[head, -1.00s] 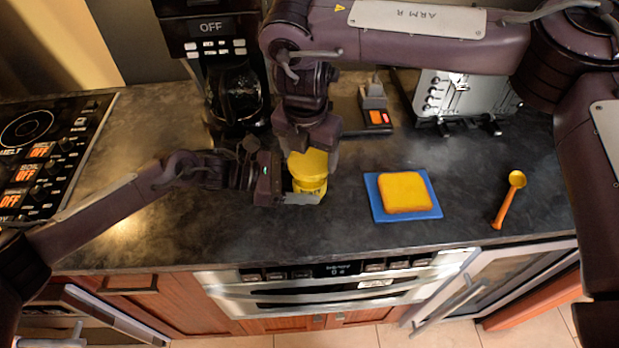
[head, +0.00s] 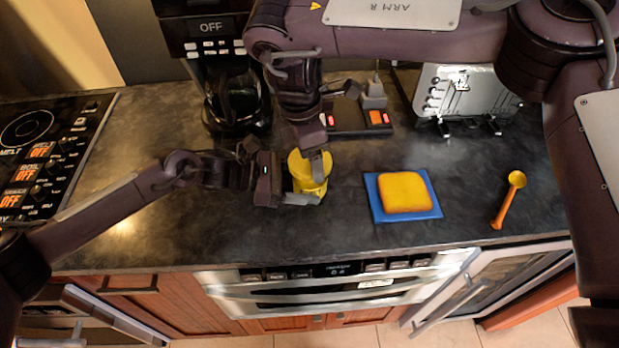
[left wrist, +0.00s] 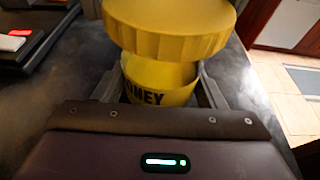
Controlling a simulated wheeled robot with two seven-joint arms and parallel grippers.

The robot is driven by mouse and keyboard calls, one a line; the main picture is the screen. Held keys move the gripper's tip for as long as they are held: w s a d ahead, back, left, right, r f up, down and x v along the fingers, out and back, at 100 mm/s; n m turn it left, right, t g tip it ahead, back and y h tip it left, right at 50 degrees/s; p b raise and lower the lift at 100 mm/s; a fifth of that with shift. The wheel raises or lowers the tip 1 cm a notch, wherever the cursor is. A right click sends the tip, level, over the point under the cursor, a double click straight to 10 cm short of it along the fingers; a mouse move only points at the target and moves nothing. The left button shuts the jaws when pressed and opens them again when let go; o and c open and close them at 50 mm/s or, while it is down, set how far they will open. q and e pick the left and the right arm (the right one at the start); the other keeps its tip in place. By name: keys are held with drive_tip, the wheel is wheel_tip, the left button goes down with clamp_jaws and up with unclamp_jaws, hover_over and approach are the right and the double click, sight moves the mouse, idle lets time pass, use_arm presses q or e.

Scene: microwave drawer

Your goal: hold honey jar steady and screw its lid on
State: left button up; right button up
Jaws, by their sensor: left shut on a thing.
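The yellow honey jar (head: 309,187) stands on the dark counter. My left gripper (head: 301,198) is shut on its lower body from the left. In the left wrist view the jar (left wrist: 160,88), with dark lettering, sits between my left gripper's fingers (left wrist: 158,92). The wide, ridged yellow lid (head: 303,165) is over the jar's top; it also shows in the left wrist view (left wrist: 168,35).
A blue board (head: 375,201) with an orange-yellow slab (head: 404,192) lies to the right, and an orange-handled dipper (head: 507,203) farther right. A coffee maker (head: 232,90) and a toaster (head: 460,92) stand behind. The counter in front of the jar is clear.

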drive_tip(key=o, duration=0.9)
drive_tip(key=shift+s, duration=0.1)
drive_tip(key=n, duration=0.9)
drive_tip(key=shift+t+y, duration=0.4)
drive_tip(key=n, duration=0.4)
drive_tip(key=shift+n, duration=0.4)
drive_tip(key=n+y, duration=0.1)
drive_tip(key=n, duration=0.3)
